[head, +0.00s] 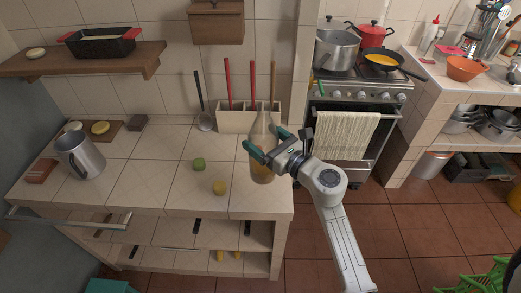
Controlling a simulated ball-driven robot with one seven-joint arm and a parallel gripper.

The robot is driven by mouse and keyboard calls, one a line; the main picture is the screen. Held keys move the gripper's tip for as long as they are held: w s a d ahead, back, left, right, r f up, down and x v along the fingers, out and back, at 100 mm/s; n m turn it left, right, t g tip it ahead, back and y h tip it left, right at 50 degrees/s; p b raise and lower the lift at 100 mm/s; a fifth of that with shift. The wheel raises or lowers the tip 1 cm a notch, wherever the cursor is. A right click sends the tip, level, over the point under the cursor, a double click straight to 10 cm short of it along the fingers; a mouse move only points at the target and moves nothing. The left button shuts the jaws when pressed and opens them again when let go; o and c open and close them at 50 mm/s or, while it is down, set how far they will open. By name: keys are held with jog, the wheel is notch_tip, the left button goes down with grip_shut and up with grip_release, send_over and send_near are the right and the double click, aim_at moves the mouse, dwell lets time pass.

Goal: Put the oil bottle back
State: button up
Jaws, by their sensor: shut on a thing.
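The oil bottle (262,167) is clear with yellowish contents and a narrow neck. It is upright at the right part of the tiled counter, in front of the utensil holder. My gripper (258,152) has green-tipped fingers around the bottle's body and is shut on it. My arm reaches in from the lower right. The fingers hide part of the bottle's middle. Whether its base touches the counter top, I cannot tell.
The cream utensil holder (235,121) stands against the wall behind the bottle. A metal jug (82,156) stands far left. The stove (345,90) is at the right. The counter's middle is mostly clear.

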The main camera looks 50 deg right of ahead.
jog(key=shift+w+d+f+b, duration=0.1)
jog(key=shift+w+f+b, duration=0.15)
jog(key=shift+f, duration=0.6)
jog(key=shift+w+d+f+b, duration=0.1)
jog(key=shift+w+f+b, duration=0.15)
jog(key=shift+f, duration=0.55)
jog(key=shift+w+f+b, duration=0.2)
jog(key=shift+w+f, duration=0.1)
jog(key=shift+f, duration=0.55)
jog(key=shift+f, duration=0.2)
jog(key=o, duration=1.1)
jog(key=shift+c, duration=0.2)
